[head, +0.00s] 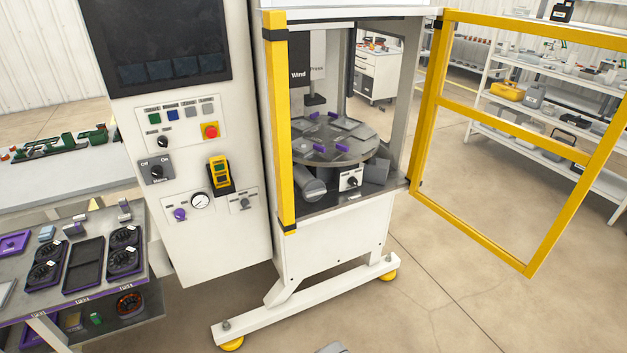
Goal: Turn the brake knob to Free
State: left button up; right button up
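A black knob (351,182) sits on a small white plate inside the open cabinet, at the front of the round turntable (335,152). Another dark knob (245,203) is on a plate at the lower right of the white control panel (222,250). The lettering on both is too small to read, so I cannot tell which is the brake knob or where it points. Neither gripper is in view, and nothing touches either knob.
The yellow-framed door (487,112) stands open to the right. A yellow post (281,130) edges the cabinet opening on the left. The panel also has a mains switch (156,171), a purple knob (179,214) and a red button (210,131). Floor in front is largely clear.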

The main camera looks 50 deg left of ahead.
aim_at(351, 182)
jog(key=u, duration=1.5)
